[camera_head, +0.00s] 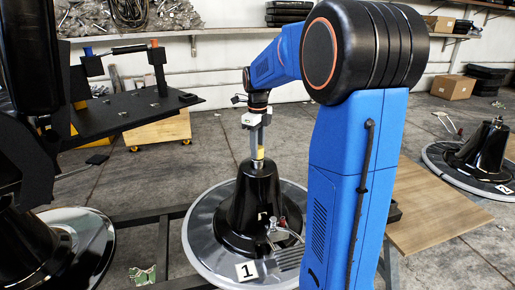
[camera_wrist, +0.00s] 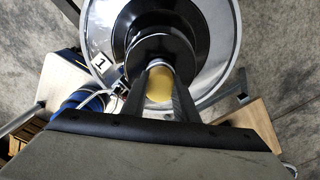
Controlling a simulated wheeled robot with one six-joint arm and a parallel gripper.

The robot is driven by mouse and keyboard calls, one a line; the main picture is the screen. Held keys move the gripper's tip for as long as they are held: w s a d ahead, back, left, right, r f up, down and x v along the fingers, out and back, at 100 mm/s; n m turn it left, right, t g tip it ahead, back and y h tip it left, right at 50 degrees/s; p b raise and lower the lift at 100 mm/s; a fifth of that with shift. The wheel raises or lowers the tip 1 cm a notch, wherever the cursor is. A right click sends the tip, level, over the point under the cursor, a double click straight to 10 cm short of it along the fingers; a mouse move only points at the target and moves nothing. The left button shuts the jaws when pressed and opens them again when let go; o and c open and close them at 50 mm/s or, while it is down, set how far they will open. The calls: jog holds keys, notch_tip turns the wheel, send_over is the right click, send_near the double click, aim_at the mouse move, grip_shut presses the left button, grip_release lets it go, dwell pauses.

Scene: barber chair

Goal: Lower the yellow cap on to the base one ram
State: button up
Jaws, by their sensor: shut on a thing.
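Base one is a black cone-shaped body (camera_head: 246,212) on a round silver plate (camera_head: 200,235) with a card marked 1 (camera_head: 246,271). It also shows in the wrist view, with its black body (camera_wrist: 165,22) and card 1 (camera_wrist: 101,64). My gripper (camera_head: 259,147) points down above the top of base one, shut on the yellow cap (camera_head: 260,152). In the wrist view the yellow cap (camera_wrist: 159,86) sits between my two fingers (camera_wrist: 160,90). The ram is mostly hidden beneath the cap. I cannot tell whether cap and ram touch.
A metal fitting (camera_head: 277,232) stands at base one's front. A wooden board (camera_head: 432,205) lies to the right, with base two (camera_head: 482,150) beyond. A black table (camera_head: 135,110) and another black base (camera_head: 35,250) stand left. Open floor lies behind.

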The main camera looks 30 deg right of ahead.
jog(key=shift+f, duration=0.2)
jog(key=o, duration=1.1)
jog(key=shift+r, duration=4.5)
jog(key=shift+s, duration=0.1)
